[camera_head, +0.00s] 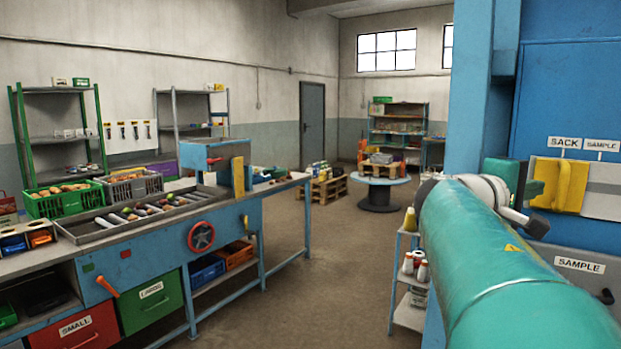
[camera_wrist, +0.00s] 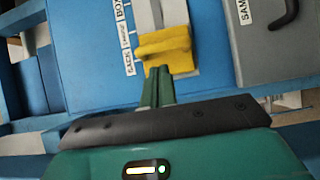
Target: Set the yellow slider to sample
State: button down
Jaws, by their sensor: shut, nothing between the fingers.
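The yellow slider (camera_head: 566,186) sits on a pale track (camera_head: 602,193) on the blue cabinet at the right. It stands under the SACK label (camera_head: 564,143), left of the SAMPLE label (camera_head: 601,145). In the wrist view the slider (camera_wrist: 165,47) is at the near end of the track (camera_wrist: 164,15), beside the SACK label (camera_wrist: 130,62). My gripper (camera_wrist: 158,72) is shut and empty, its green fingertips at the slider's near side. I cannot tell whether they touch it. In the head view my arm hides part of the gripper at the slider's left.
A grey drawer (camera_head: 578,264) labelled SAMPLE, with a dark handle, lies below the slider. A blue post (camera_head: 470,90) stands left of the cabinet. A small white shelf cart (camera_head: 409,305) with bottles is beside my arm. A workbench (camera_head: 200,235) fills the left; open floor lies between.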

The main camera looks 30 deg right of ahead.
jog(key=d, duration=0.4)
jog(key=shift+s, duration=0.3)
jog(key=shift+w, duration=0.1)
send_near(582, 191)
jog(key=s+d, duration=0.1)
jog(key=s+d+r, duration=0.1)
jog(key=s+d, duration=0.1)
jog(key=shift+s+r, duration=0.1)
jog(key=shift+r, duration=0.05)
